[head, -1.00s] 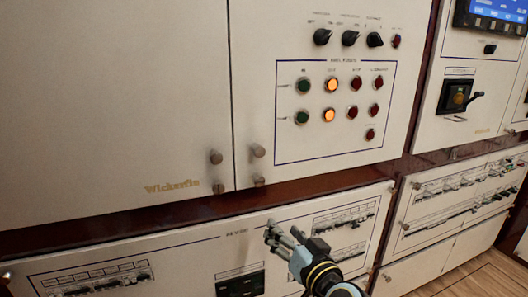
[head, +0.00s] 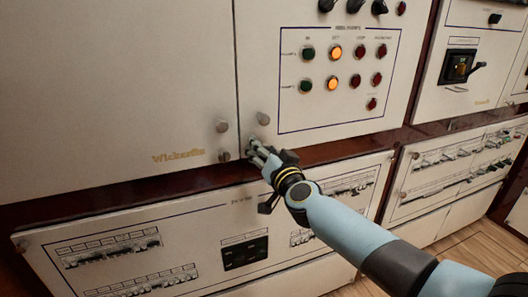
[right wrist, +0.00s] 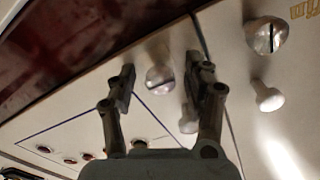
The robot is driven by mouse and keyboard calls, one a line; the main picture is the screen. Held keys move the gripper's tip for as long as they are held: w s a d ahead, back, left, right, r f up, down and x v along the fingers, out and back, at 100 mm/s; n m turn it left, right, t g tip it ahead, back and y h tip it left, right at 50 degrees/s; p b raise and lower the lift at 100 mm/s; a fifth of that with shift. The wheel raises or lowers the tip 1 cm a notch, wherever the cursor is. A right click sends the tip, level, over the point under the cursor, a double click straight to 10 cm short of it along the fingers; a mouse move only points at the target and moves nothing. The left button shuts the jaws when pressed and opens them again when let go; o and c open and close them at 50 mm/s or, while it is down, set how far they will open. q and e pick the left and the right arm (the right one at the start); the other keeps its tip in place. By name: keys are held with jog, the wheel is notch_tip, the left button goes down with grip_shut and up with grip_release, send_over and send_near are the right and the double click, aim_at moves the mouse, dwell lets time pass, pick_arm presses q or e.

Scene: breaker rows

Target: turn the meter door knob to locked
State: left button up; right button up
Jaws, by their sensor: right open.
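My right gripper (head: 256,152) is at the lower left corner of the right cabinet door (head: 262,60), covering most of its lower knob in the head view. In the right wrist view the gripper (right wrist: 158,82) is open, its fingers on either side of a round slotted knob (right wrist: 160,78). I cannot tell whether they touch it. The slot looks roughly upright in that view. A plain knob (right wrist: 188,121) is partly hidden behind one finger; it shows above the gripper in the head view (head: 262,118). No label reading "meter" is legible. My left gripper is out of view.
The left door (head: 110,80) has a plain knob (head: 221,126) and a slotted knob (head: 224,156) close beside my gripper. The pump panel (head: 345,78) with lit buttons is above right. A breaker panel (head: 200,225) lies below a dark red rail (head: 130,188).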

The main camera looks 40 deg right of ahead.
grip_shut()
dwell(0.3)
jog(key=shift+m, duration=0.4)
jog(key=m, duration=0.3)
jog(key=shift+m, duration=0.3)
jog(key=m, duration=0.4)
jog(key=shift+m, duration=0.3)
jog(key=m, duration=0.4)
jog(key=shift+m, duration=0.3)
jog(key=shift+m+b, duration=0.35)
jog(key=shift+m, duration=1.85)
